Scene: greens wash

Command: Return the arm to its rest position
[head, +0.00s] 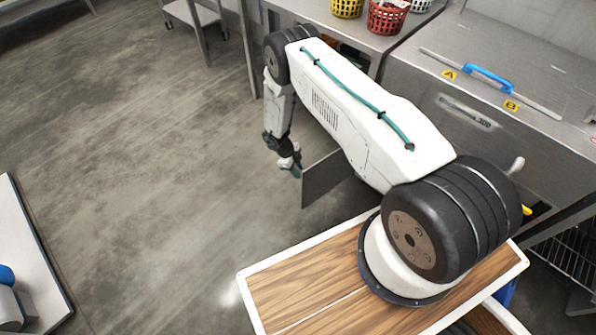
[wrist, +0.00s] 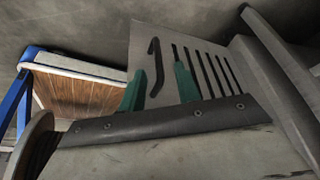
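My arm reaches out from its mount on the wooden top of my base, and its forearm hangs down at the far end in the head view. My gripper (head: 295,171) points down beside a dark grey flat panel, in front of the steel counter. In the wrist view, the two green fingers of my gripper (wrist: 159,68) stand apart with nothing visible held between them. A pale panel with several dark slots and a black hook-shaped handle (wrist: 156,65) shows beyond the fingers. I cannot tell whether the fingers touch it.
A steel washer with a blue handle (head: 488,77) stands at the right. A yellow basket (head: 347,8) and a red basket (head: 387,17) stand on the counter (head: 333,27). A low pale platform (head: 30,250) is at the left. Open floor (head: 140,150) lies between.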

